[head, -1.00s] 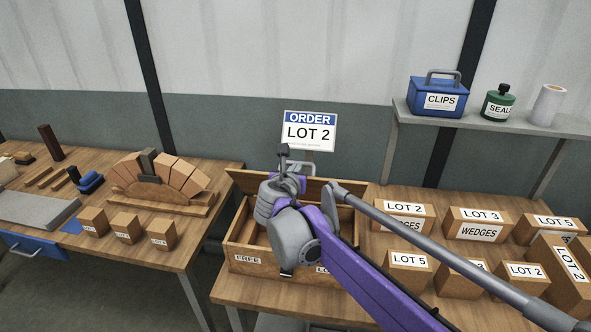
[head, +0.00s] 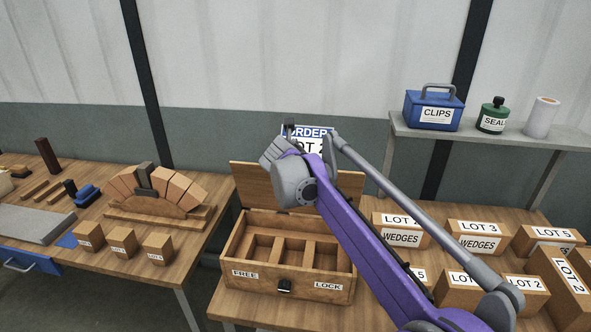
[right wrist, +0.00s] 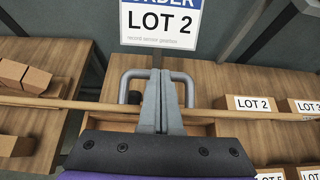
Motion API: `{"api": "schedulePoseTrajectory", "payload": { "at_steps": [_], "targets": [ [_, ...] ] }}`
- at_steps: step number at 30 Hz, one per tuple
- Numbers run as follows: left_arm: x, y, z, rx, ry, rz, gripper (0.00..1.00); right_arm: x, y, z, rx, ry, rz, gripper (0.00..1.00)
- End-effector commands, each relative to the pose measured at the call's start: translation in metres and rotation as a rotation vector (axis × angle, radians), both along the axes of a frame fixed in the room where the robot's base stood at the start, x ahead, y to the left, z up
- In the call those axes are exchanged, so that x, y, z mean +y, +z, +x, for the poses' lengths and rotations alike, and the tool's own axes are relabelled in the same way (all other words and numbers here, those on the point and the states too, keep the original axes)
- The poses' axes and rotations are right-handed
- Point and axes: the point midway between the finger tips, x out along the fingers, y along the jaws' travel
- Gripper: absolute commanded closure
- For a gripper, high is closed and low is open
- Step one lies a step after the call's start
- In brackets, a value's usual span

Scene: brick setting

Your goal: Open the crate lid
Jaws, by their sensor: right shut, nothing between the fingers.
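The wooden crate (head: 238,255) stands on the right-hand table with its top open, and its inner compartments show. Its lid (head: 250,182) stands raised along the back edge. A dark latch (head: 284,286) sits mid-front between the labels FREE and LOCK. My right gripper (head: 289,126) is shut and empty above the lid, in front of the order sign (head: 324,133). In the right wrist view the shut fingers (right wrist: 161,82) reach past the lid's edge (right wrist: 60,103); contact cannot be told. My arm hides part of the lid and crate. My left gripper is out of view.
Several labelled boxes (head: 478,238) fill the table right of the crate. A shelf (head: 470,136) above holds a blue CLIPS box (head: 433,112). The left table (head: 190,232) carries a brick arch (head: 155,187) and small blocks. A gap separates the tables.

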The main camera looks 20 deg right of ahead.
Motion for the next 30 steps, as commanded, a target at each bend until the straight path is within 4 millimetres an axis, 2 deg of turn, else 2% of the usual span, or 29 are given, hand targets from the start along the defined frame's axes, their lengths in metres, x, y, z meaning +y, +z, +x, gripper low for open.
{"api": "schedulePoseTrajectory", "payload": {
  "at_steps": [12, 30],
  "targets": [
    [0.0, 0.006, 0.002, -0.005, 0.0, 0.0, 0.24, -0.019, 0.001, 0.028, -0.001, 0.0, -0.001, 1.0],
    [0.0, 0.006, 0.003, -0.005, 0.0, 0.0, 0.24, -0.022, 0.0, 0.032, -0.001, 0.0, -0.001, 1.0]
  ]
}}
